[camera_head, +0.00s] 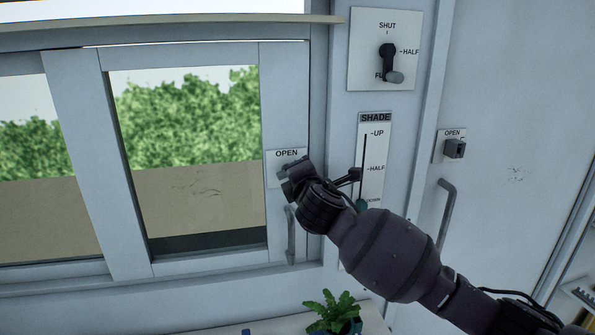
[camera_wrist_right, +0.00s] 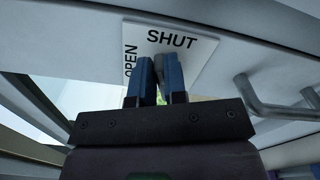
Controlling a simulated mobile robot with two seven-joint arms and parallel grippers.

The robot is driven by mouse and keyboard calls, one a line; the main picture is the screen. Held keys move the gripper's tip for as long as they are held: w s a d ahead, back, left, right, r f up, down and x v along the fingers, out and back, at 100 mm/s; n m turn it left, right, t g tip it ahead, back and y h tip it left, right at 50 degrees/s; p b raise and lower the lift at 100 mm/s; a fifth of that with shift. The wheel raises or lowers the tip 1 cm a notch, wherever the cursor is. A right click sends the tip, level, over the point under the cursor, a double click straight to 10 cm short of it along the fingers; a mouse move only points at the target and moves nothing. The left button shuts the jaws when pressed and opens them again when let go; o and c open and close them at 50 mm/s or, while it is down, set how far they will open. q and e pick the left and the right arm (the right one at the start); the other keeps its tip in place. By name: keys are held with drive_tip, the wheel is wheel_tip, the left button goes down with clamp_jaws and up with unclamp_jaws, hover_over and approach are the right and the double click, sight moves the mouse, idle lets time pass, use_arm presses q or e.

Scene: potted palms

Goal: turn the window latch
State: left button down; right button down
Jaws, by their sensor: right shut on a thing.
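The window latch has a white plate (camera_head: 287,154) on the right frame of the sliding window. In the head view the word OPEN shows on it, and the rest is behind my gripper. In the right wrist view the plate (camera_wrist_right: 205,48) shows OPEN at the left and SHUT along the top. My right gripper (camera_head: 287,178) is at the plate. In the right wrist view its blue-grey fingers (camera_wrist_right: 160,76) are shut on the grey latch handle (camera_wrist_right: 158,66), which is mostly hidden between them. My left gripper is not in view.
A window pull handle (camera_head: 291,236) is just below my gripper. A shade slider panel (camera_head: 376,135) and a SHUT/HALF lever (camera_head: 389,62) are to the right. A door latch (camera_head: 454,148) and door handle (camera_head: 446,215) are farther right. A potted fern (camera_head: 334,312) stands below.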

drive_tip(key=shift+f+m, duration=0.25)
drive_tip(key=shift+m, duration=0.8)
drive_tip(key=shift+f+m, duration=0.2)
drive_tip(key=shift+m, duration=0.85)
drive_tip(key=c, duration=1.2)
unclamp_jaws()
drive_tip(key=shift+o, duration=0.2)
drive_tip(key=shift+d, duration=0.1)
drive_tip(key=s+d+b, duration=0.1)
drive_tip(key=s+d, duration=0.1)
drive_tip(key=s, duration=0.8)
drive_tip(key=shift+s, duration=0.3)
drive_tip(key=shift+m, duration=0.3)
